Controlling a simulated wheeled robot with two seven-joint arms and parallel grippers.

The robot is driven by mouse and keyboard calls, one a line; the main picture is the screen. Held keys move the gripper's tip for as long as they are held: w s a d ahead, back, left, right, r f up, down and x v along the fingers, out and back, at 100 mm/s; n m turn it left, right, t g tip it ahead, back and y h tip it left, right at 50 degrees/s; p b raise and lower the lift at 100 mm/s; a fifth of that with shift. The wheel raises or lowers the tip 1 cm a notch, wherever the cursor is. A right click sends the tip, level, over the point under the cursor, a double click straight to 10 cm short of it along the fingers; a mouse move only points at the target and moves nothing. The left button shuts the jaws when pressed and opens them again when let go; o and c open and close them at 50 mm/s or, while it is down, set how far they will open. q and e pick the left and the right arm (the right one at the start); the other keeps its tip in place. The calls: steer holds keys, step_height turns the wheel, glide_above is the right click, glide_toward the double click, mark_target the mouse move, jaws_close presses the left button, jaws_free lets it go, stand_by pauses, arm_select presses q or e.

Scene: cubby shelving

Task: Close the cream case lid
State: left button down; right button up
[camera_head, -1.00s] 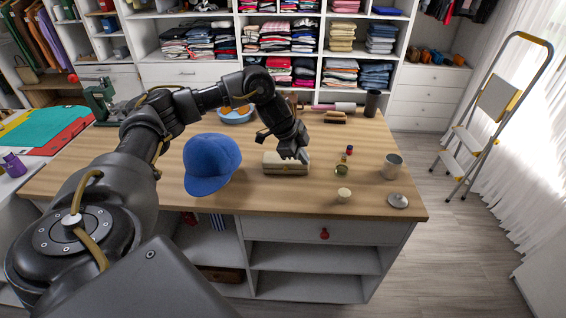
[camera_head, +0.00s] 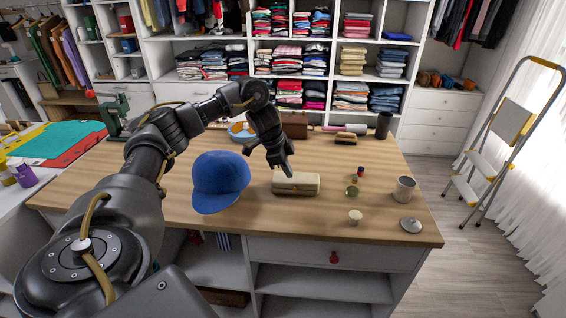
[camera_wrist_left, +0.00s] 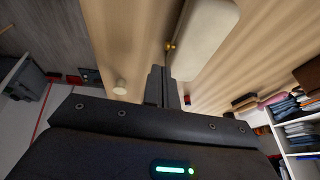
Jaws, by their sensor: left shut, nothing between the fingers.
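The cream case (camera_head: 303,184) lies on the wooden table, right of the blue cap. Its lid looks down on the base; I cannot tell whether it is fully flush. In the left wrist view, the case (camera_wrist_left: 207,38) is a rounded cream shape with a small gold clasp (camera_wrist_left: 171,46) at its edge. My left gripper (camera_head: 288,172) is shut and empty, pointing down at the case's back-left part in the head view. In the left wrist view its fingertips (camera_wrist_left: 168,74) are near the clasp; contact is unclear. My right gripper is out of view.
The blue cap (camera_head: 220,181) sits left of the case. A metal cup (camera_head: 404,189), a round lid (camera_head: 411,225), a cream jar (camera_head: 355,216) and a small green jar (camera_head: 352,191) stand to the right. A brush (camera_head: 346,139) lies behind. Table in front is clear.

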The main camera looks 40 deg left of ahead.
mark_target(295, 189)
arm_select(q)
steer(key=x, duration=0.1)
steer(key=p+x, duration=0.1)
steer(key=x, duration=0.3)
steer(key=shift+a+f+p, duration=0.1)
steer(key=shift+a+p, duration=0.2)
steer(key=shift+a, duration=0.05)
steer(key=shift+w+f, duration=0.25)
steer(key=shift+f, duration=0.35)
steer(key=shift+s+f, duration=0.15)
steer(key=shift+f, duration=0.35)
steer(key=shift+s+d, duration=0.1)
steer(key=shift+d, duration=0.05)
steer(key=shift+f, duration=0.1)
